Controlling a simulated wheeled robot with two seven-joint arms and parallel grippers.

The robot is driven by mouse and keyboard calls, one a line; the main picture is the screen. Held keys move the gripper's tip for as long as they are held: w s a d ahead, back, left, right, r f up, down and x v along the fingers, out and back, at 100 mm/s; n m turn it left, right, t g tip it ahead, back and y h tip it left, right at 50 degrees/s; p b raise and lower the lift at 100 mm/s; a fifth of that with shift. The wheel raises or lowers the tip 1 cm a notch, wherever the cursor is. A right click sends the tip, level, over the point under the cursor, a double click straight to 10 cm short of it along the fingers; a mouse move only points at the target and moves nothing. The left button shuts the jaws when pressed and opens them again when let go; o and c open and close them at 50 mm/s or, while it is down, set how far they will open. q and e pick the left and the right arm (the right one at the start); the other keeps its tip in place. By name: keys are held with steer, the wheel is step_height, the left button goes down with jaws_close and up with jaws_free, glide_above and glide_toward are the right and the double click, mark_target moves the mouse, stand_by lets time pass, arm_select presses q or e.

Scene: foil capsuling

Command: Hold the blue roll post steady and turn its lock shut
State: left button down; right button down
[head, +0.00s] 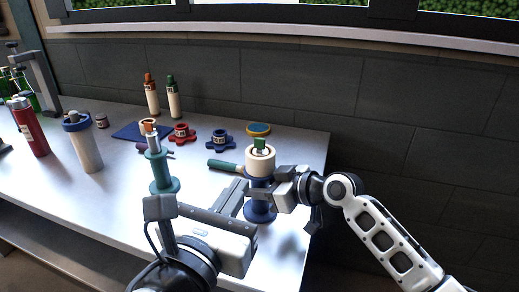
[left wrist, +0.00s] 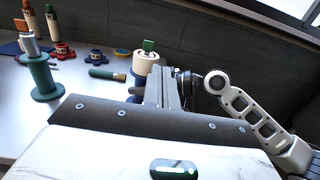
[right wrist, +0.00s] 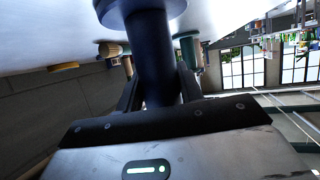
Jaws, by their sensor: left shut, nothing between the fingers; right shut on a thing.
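The blue roll post (head: 262,211) stands near the right end of the table with a cream roll (head: 260,164) on it and a green lock piece (head: 260,145) at its top. My right gripper (head: 283,193) is shut on the post below the roll; in the right wrist view the dark blue column (right wrist: 152,60) lies between its fingers. My left gripper (head: 240,186) is shut and empty, just left of the post. In the left wrist view its fingers (left wrist: 160,80) partly cover the post, while the roll (left wrist: 145,63) and green lock (left wrist: 148,45) show above. Whether they touch it is unclear.
A teal post (head: 162,175) stands left of my left gripper. Two bottles (head: 173,98) stand at the back by the wall.

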arm_select(q)
glide_toward(261, 143)
steer(key=x, duration=0.7)
steer(key=shift+s+d+r+y, duration=0.2)
steer(key=shift+d+y, duration=0.1)
steer(key=shift+d, duration=0.05)
steer(key=shift+w+d+n+t+y, duration=0.1)
steer(key=shift+d+n+t+y, duration=0.15)
steer(key=shift+n+y, duration=0.7)
steer(key=shift+d+n+t+y, duration=0.2)
steer(key=shift+n+y, duration=0.45)
steer(key=shift+y, duration=0.6)
steer(key=n+y, duration=0.2)
steer(key=y, duration=0.1)
steer(key=d+n+y, duration=0.1)
steer(key=y, duration=0.1)
steer(key=shift+w+g, duration=0.25)
steer(key=shift+w+d, duration=0.4)
steer(key=shift+d, duration=0.1)
steer(key=shift+w+d, duration=0.2)
steer(key=shift+w, duration=0.15)
stand_by(1.7)
